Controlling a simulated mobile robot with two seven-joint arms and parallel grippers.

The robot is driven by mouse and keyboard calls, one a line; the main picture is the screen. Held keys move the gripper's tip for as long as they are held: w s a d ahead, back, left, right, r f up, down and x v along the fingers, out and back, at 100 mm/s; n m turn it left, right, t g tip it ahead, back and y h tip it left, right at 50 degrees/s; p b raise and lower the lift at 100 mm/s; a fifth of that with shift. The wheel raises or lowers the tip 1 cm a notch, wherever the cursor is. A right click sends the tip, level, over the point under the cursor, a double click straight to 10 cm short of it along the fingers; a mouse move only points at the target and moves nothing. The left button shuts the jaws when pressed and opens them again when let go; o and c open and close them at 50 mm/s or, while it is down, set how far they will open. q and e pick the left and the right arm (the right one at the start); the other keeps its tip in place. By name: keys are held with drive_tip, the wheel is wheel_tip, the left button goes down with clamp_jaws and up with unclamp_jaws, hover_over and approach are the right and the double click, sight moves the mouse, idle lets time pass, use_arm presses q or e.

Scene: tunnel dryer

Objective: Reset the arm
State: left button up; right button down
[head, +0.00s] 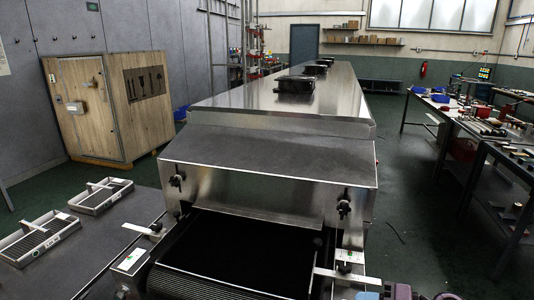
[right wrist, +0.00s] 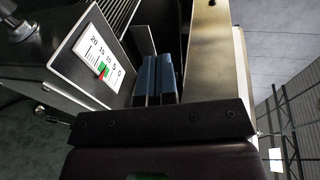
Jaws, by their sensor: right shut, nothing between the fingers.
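My right gripper (right wrist: 157,72) shows in the right wrist view with its two blue fingers side by side, shut and empty. They lie close to a metal side rail (right wrist: 207,60) and a white scale plate (right wrist: 97,50) with a red and green marker; whether they touch anything is unclear. In the head view only a small part of my right gripper (head: 369,295) shows at the bottom edge, beside the right front corner of the dryer's belt (head: 245,250). My left gripper is not in view.
The steel tunnel dryer (head: 270,165) fills the middle. Two white slatted trays (head: 100,197) (head: 38,240) rest on a dark table (head: 110,240) at left. A wooden crate (head: 110,110) stands behind. A cluttered workbench (head: 490,135) is at right, with open floor (head: 410,220) between.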

drive_tip(key=s+a+f+n+g+h, duration=0.1)
drive_tip(key=s+f+n+h, duration=0.15)
drive_tip(key=s+f, duration=0.45)
drive_tip(key=s+a+f+n+g+h, duration=0.1)
drive_tip(key=s+f+n+g+h, duration=0.2)
drive_tip(key=s, duration=0.8)
drive_tip(key=s+d+r+h, duration=0.1)
drive_tip(key=s+d+h, duration=0.35)
drive_tip(key=s, duration=0.25)
drive_tip(key=s+d+r+h, duration=0.2)
drive_tip(key=s+d+h, duration=0.25)
drive_tip(key=s, duration=0.25)
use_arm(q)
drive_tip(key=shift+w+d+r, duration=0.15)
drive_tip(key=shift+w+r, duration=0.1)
use_arm(e)
drive_tip(key=w+a+f+t, duration=0.1)
drive_tip(key=w+f+t, duration=0.6)
drive_tip(key=w+t, duration=0.1)
drive_tip(key=shift+w+f+t, duration=0.4)
drive_tip(key=shift+w, duration=0.4)
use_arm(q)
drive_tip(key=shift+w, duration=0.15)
use_arm(e)
drive_tip(key=shift+a+y, duration=0.1)
drive_tip(key=shift+y, duration=0.15)
